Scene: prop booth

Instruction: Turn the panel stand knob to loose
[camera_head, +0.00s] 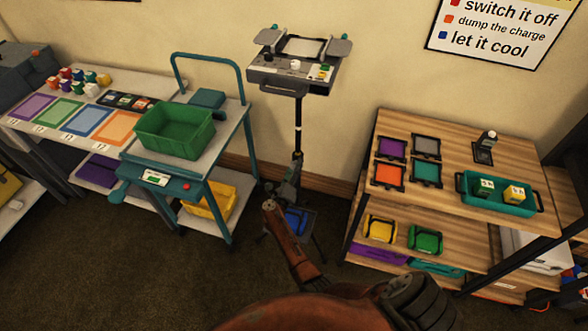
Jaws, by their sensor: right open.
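The panel stand (262,76) stands against the back wall, with a grey control panel on top of a thin black post (298,112). The panel carries small knobs and buttons, among them a white one (295,65). My right arm comes in from the bottom, and my dark right gripper (296,160) is at the lower part of the post, well below the panel. It is open. Its fingers are small and overlap the post, so I cannot tell if they touch it. The stand's knob is not clear here; the gripper may hide it. My left gripper is not in view.
A teal cart (243,108) with a green bin (175,131) stands close on the left. A wooden shelf unit (455,150) with a teal tray (502,204) is on the right. Carpet (130,270) is clear at the lower left.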

